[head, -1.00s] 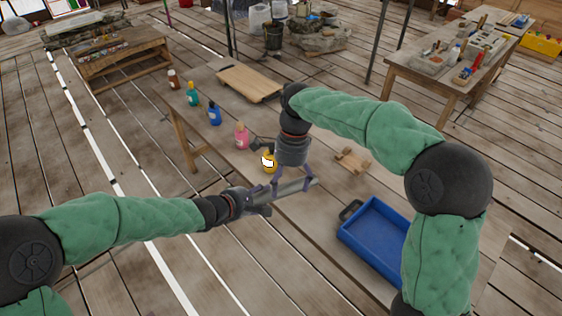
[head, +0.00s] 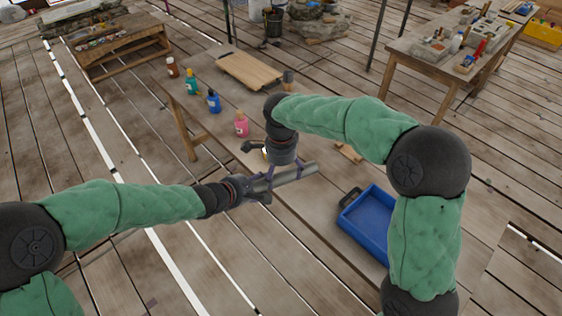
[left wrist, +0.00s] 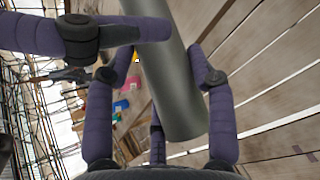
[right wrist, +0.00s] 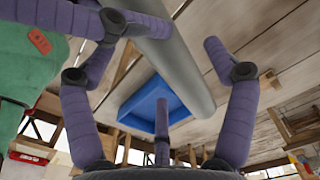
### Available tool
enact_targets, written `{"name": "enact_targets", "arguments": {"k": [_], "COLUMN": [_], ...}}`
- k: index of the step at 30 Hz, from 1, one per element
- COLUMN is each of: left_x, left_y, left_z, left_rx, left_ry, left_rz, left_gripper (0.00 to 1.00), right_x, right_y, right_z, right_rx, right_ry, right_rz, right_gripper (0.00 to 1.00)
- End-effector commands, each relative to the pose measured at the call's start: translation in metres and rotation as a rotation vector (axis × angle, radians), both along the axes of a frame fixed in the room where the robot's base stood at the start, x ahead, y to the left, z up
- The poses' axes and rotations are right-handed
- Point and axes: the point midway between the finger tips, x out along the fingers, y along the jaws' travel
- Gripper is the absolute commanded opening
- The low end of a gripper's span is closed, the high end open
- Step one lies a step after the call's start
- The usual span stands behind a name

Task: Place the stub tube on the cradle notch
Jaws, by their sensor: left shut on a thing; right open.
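The stub tube (head: 295,174) is a plain grey cylinder held in the air over the near edge of the table. My left gripper (head: 256,188) is shut on it near its left end. The tube crosses the left wrist view (left wrist: 170,65) between the purple fingers. My right gripper (head: 270,172) is open, with its fingers spread close to the tube; the tube also shows in the right wrist view (right wrist: 182,65). Contact there is unclear. A small wooden block (head: 349,152), probably the cradle, lies on the table right of the tube, partly hidden by my right arm; its notch is not visible.
A blue tray (head: 345,229) stands on the table at right, partly behind my right arm. Pink (head: 241,125), blue (head: 213,102) and teal (head: 190,85) bottles line the left edge. A wooden board (head: 250,70) lies at the far end. The table between has bare room.

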Motion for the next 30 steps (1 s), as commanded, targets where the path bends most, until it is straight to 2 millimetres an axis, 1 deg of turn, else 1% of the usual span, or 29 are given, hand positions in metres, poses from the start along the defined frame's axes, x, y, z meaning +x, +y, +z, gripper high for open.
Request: {"name": "enact_targets", "arguments": {"k": [1,3,6,11,17,18,20,21,23,24,25,26,27,29,30], "left_x": [0.001,0.001,0.001,0.001,0.001,0.001,0.001,0.001,0.001,0.001,0.001,0.001,0.001,0.0,0.0], "left_y": [0.0,0.0,0.0,0.0,0.0,0.0,0.0,0.0,0.0,0.0,0.0,0.0,0.0,0.0,0.0], "left_z": [0.001,0.001,0.001,0.001,0.001,0.001,0.001,0.001,0.001,0.001,0.001,0.001,0.001,0.001,0.001], "left_rx": [-0.001,-0.001,-0.001,-0.001,-0.001,-0.001,-0.001,-0.001,-0.001,-0.002,-0.002,-0.001,-0.001,-0.001,-0.001], "left_ry": [-0.002,-0.002,-0.002,-0.002,-0.003,-0.002,-0.002,-0.002,-0.002,-0.002,-0.002,-0.003,-0.003,-0.003,-0.003], "left_rz": [0.001,0.001,0.001,0.001,0.001,0.001,0.001,0.001,0.001,0.0,0.0,-0.001,-0.001,-0.001,-0.001], "left_gripper": [0.09,0.09,0.09,0.09,0.09,0.09,0.09,0.09,0.09,0.09,0.09,0.09,0.61,0.78,0.83], "right_x": [0.0,0.0,0.0,0.0,0.0,0.0,0.0,0.0,0.0,0.0,0.0,0.0,0.001,0.001,0.001], "right_y": [0.0,-0.001,0.0,0.0,0.0,0.0,0.0,0.0,0.0,0.0,0.0,0.0,0.0,0.0,0.0], "right_z": [-0.006,-0.013,-0.02,-0.024,-0.024,-0.024,-0.024,-0.024,-0.024,-0.024,-0.024,-0.024,-0.023,-0.023,-0.023], "right_rx": [0.0,0.0,0.0,0.0,0.0,0.0,0.0,0.0,0.0,0.0,0.001,0.001,0.002,0.002,0.001], "right_ry": [0.001,0.001,0.0,-0.001,-0.001,-0.001,-0.001,-0.001,-0.001,-0.001,-0.002,-0.002,-0.004,-0.004,-0.003], "right_rz": [-0.001,-0.001,-0.001,-0.001,-0.001,-0.001,-0.001,-0.001,-0.001,-0.001,-0.001,-0.001,-0.001,-0.001,-0.001], "right_gripper": [0.86,0.86,0.86,0.86,0.86,0.8,0.63,0.52,0.35,0.24,0.15,0.13,0.06,0.06,0.05]}}
